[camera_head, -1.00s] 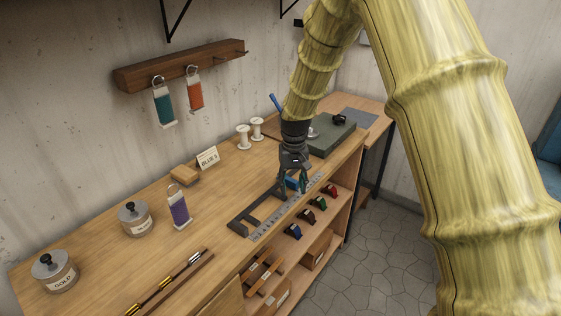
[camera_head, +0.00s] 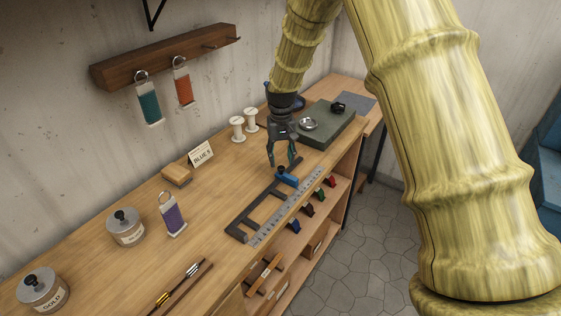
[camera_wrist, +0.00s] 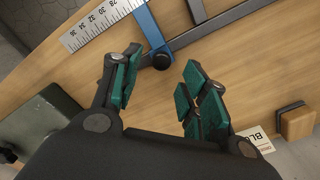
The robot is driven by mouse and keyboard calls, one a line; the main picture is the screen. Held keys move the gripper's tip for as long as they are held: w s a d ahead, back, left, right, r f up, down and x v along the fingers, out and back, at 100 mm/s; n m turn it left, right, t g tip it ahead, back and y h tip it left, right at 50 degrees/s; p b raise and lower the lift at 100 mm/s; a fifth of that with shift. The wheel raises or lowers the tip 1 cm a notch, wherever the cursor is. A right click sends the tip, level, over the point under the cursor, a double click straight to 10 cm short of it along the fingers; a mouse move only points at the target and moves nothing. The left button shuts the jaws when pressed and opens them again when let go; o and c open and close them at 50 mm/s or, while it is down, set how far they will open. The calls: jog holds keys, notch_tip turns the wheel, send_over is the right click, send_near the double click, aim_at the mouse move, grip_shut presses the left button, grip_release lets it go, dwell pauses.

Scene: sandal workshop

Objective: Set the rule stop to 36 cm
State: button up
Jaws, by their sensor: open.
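The steel rule (camera_head: 285,208) lies along the front of the bench beside a dark slotted frame (camera_head: 245,219). The blue rule stop (camera_head: 290,180), with a dark knob (camera_head: 281,170), sits toward the far end of the frame. In the wrist view the rule (camera_wrist: 100,25) shows marks from about 28 to 36. The blue stop arm (camera_wrist: 150,27) crosses it near the 28 end; its exact reading is unclear. My gripper (camera_head: 281,162) is open and empty above the stop. In the wrist view its green-padded fingers (camera_wrist: 160,80) are apart, with the knob (camera_wrist: 161,61) just beyond them.
A green block (camera_head: 328,128) with a metal dish stands behind the gripper. White spools (camera_head: 238,129), a "BLUE S" card (camera_head: 201,154), a wooden block (camera_head: 177,175), a purple tag (camera_head: 173,216) and lidded jars (camera_head: 125,226) stand left. Small coloured clips (camera_head: 308,210) sit on the shelf below.

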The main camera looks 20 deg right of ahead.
aim_at(281, 167)
jog(key=shift+f, duration=0.6)
jog(key=shift+s+f+p, duration=0.3)
jog(key=shift+f+p, duration=0.05)
jog(key=shift+f, duration=0.2)
jog(key=shift+w+f, duration=0.2)
jog(key=shift+f, duration=0.45)
jog(key=shift+s+r, duration=0.15)
jog(key=shift+c, duration=0.6)
grip_shut()
